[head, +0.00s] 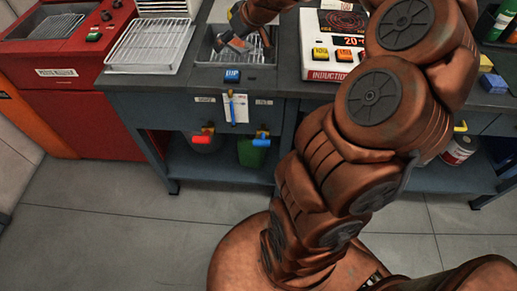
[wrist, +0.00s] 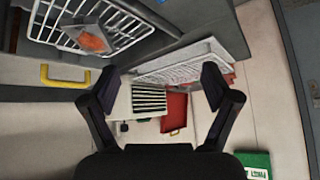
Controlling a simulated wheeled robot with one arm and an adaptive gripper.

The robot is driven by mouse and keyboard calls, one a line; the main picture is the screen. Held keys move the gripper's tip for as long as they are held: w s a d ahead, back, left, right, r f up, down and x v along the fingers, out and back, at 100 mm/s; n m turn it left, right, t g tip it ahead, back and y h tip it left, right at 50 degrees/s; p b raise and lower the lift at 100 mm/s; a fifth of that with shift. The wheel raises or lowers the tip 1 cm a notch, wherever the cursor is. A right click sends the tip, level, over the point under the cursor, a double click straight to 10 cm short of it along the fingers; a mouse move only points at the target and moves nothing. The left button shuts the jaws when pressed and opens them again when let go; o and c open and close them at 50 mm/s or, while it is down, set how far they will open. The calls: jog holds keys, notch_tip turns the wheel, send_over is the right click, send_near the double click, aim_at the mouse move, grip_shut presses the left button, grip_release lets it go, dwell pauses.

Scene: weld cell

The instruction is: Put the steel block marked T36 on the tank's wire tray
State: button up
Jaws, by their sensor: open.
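A block (wrist: 94,39), grey with an orange glow, lies on the wire tray (wrist: 72,20) of the tank in the wrist view. No T36 mark is readable on it. In the head view the tank (head: 203,58) is set in the bench behind a blue button, partly covered by my arm's end. My gripper (wrist: 160,84) is open in the wrist view, with nothing between its fingers. The block is off to the upper left of the fingers, apart from them.
A wire rack (head: 147,46) stands left of the tank, and an induction hob (head: 328,68) stands right of it. A red machine (head: 62,72) is at the far left. The floor before the bench is clear.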

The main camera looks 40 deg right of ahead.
jog(key=s+a+f+g, duration=0.1)
jog(key=s+a+g, duration=0.3)
jog(key=s+a, duration=1.1)
jog(key=s+a+f+m+g+h, duration=0.1)
jog(key=s+f+g, duration=0.1)
jog(key=s, duration=0.8)
jog(key=s+a+f+m+g+h, duration=0.1)
jog(key=s+g, duration=0.2)
jog(key=s, duration=0.8)
jog(key=shift+a+f, duration=0.35)
jog(key=shift+a, duration=0.05)
jog(key=shift+s, duration=0.1)
notch_tip(320, 180, up, 4)
jog(key=p, duration=0.4)
jog(key=shift+r, duration=0.1)
jog(key=shift+f, duration=0.2)
